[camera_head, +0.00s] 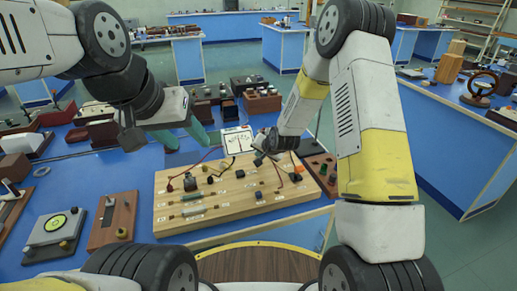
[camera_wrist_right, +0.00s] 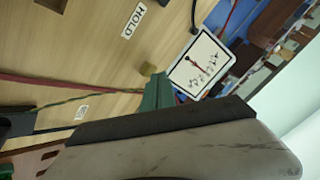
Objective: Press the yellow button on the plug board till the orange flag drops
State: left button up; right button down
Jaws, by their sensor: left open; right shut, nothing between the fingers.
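The plug board (camera_head: 230,215) is a light wooden board with sockets, leads and small parts, in the middle of the head view. My right gripper (camera_head: 259,157) is over its far part, fingers shut and empty. In the right wrist view its teal fingertips (camera_wrist_right: 158,92) are close to a small dull-yellow knob (camera_wrist_right: 148,69), which looks like the yellow button; I cannot tell whether they touch. A HOLD label (camera_wrist_right: 134,20) is on the board nearby. A small orange patch (camera_head: 298,168) at the board's right may be the flag; its position is unclear. My left gripper (camera_head: 185,139) is open and empty, left of the meter.
A white-faced meter (camera_head: 238,141) stands at the board's far edge and also shows in the right wrist view (camera_wrist_right: 199,64). Red and dark leads cross the board. A brown socket block (camera_head: 320,170) is at right. Instruments (camera_head: 55,228) crowd the blue bench at left.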

jog(key=shift+f, duration=0.3)
jog(key=shift+r, duration=0.1)
dwell(0.5)
jog(key=shift+r, duration=0.75)
jog(key=shift+r, duration=2.55)
